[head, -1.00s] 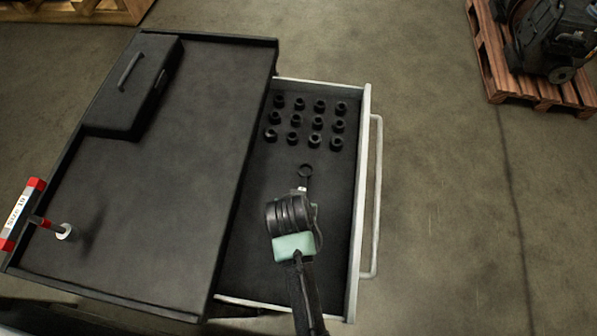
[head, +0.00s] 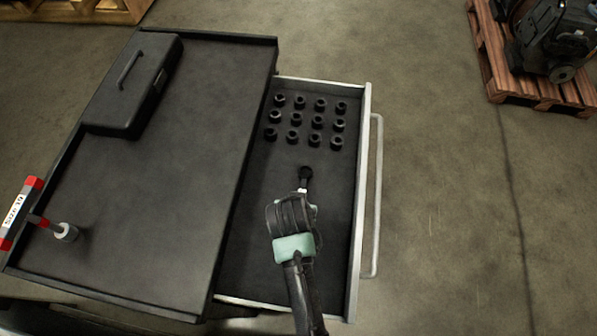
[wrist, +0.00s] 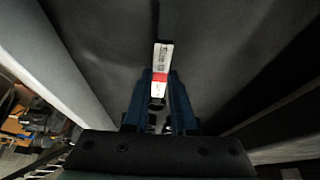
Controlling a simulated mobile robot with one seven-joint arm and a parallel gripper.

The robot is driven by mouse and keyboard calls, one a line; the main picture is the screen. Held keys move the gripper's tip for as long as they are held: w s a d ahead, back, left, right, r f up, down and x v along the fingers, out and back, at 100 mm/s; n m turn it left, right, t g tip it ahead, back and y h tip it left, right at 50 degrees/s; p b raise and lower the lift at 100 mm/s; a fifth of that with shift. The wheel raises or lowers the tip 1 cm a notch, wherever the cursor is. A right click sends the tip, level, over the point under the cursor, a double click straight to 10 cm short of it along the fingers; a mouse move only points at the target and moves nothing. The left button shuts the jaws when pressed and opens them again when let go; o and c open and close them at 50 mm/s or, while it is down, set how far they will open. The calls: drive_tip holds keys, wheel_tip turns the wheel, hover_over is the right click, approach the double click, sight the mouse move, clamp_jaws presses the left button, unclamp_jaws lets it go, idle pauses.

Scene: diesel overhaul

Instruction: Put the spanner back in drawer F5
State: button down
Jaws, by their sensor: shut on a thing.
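My gripper (wrist: 158,105) is shut on the spanner, with its blue fingers on either side of it in the wrist view. The spanner (wrist: 162,58) shows a white and red size label there, its print too small to read surely. In the head view the spanner's dark end (head: 305,173) points away from my gripper (head: 301,193), whose fingers are largely hidden by my wrist. Both are over the open drawer (head: 340,215), below the rows of sockets. I cannot tell whether the spanner touches the drawer floor. No drawer label is visible.
Several black sockets (head: 296,119) stand in rows at the drawer's far end. The cabinet top (head: 185,150) carries a black case (head: 130,85) and, at the left edge, a red-and-white labelled tool (head: 20,212). A pallet (head: 490,70) with machinery stands at the upper right.

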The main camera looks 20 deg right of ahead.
drive_tip(key=shift+f, duration=0.5)
drive_tip(key=c, duration=0.7)
unclamp_jaws()
drive_tip(key=shift+o, duration=0.2)
drive_tip(key=v, duration=1.3)
drive_tip(key=shift+b, duration=0.4)
